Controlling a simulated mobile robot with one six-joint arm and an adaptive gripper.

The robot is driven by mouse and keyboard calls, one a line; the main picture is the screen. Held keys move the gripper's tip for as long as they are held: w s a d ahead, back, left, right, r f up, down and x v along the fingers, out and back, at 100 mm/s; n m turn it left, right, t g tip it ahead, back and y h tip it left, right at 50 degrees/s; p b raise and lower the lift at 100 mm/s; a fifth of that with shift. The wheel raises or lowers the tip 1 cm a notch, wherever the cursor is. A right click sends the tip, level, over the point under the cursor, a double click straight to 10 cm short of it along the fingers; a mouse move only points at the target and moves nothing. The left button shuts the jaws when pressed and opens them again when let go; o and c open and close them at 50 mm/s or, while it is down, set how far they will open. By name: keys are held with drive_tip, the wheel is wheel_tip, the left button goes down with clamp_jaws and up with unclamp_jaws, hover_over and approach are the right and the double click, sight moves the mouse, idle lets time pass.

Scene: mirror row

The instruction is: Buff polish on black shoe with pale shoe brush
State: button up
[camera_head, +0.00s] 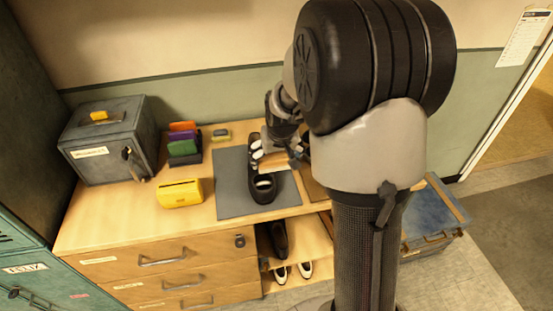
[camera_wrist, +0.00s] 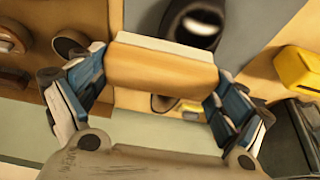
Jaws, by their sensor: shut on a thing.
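A black shoe (camera_head: 263,188) lies on a grey mat (camera_head: 231,190) on the bench, its opening toward the front edge. In the wrist view its opening (camera_wrist: 196,28) shows beyond the brush. My gripper (camera_head: 272,156) is over the front part of the shoe. It is shut on the pale shoe brush (camera_head: 273,161), one finger pad at each end. In the wrist view the brush (camera_wrist: 160,70) is a tan block with a whitish strip along its far long side, between my fingers (camera_wrist: 155,90). It hides part of the shoe. I cannot tell whether brush and shoe touch.
A yellow box (camera_head: 180,193) stands left of the mat. Behind it are a rack with coloured items (camera_head: 183,146), a small sponge-like block (camera_head: 221,136) and a grey metal box (camera_head: 108,140). More shoes (camera_head: 279,240) fill shelves below.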

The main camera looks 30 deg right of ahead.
drive_tip(key=shift+r+p, duration=1.15)
drive_tip(key=shift+r, duration=0.65)
